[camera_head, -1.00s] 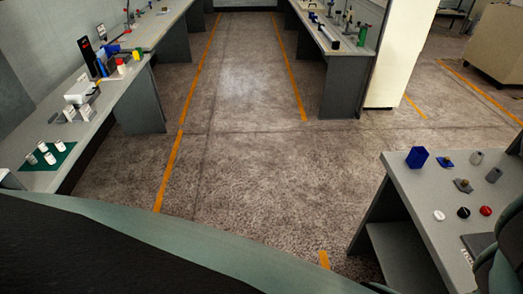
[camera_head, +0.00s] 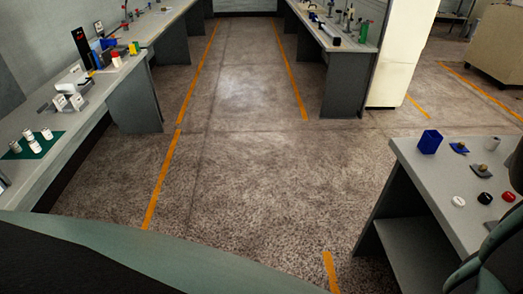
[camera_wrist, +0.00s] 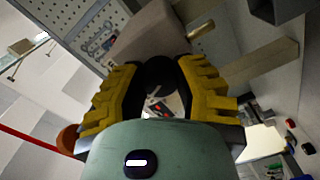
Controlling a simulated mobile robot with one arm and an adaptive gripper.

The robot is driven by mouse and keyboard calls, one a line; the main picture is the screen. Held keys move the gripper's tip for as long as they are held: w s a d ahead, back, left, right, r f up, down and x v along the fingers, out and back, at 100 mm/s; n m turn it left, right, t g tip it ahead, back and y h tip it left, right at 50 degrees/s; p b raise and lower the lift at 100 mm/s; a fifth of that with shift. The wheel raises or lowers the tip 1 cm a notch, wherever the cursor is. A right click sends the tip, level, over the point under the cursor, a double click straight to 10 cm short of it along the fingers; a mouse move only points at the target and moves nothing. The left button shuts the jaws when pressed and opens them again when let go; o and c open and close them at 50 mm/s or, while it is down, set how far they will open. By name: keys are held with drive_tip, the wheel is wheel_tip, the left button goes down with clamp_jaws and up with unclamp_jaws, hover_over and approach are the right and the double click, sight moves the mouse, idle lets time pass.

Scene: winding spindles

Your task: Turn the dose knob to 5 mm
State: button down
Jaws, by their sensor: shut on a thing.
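My gripper (camera_wrist: 158,68) shows in the wrist view, its two ribbed yellow fingers on either side of a round black thing (camera_wrist: 157,76). The fingers are shut on this thing, which looks like a knob. I cannot see a scale or mark, so the dose setting cannot be told. In the head view the gripper's fingers are not visible; only dark parts of my own arm show at the right edge.
The left bench (camera_head: 60,125) carries white cylinders on a green mat (camera_head: 30,150). The middle floor is clear.

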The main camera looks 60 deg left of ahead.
drive_tip(key=shift+s+f+n+b, duration=0.1)
drive_tip(key=shift+f+n+b, duration=0.1)
drive_tip(key=shift+n+b, duration=0.35)
drive_tip(key=c, duration=0.6)
unclamp_jaws()
drive_tip(key=shift+r, duration=0.15)
drive_tip(key=shift+c, duration=0.2)
drive_tip(key=v, duration=1.2)
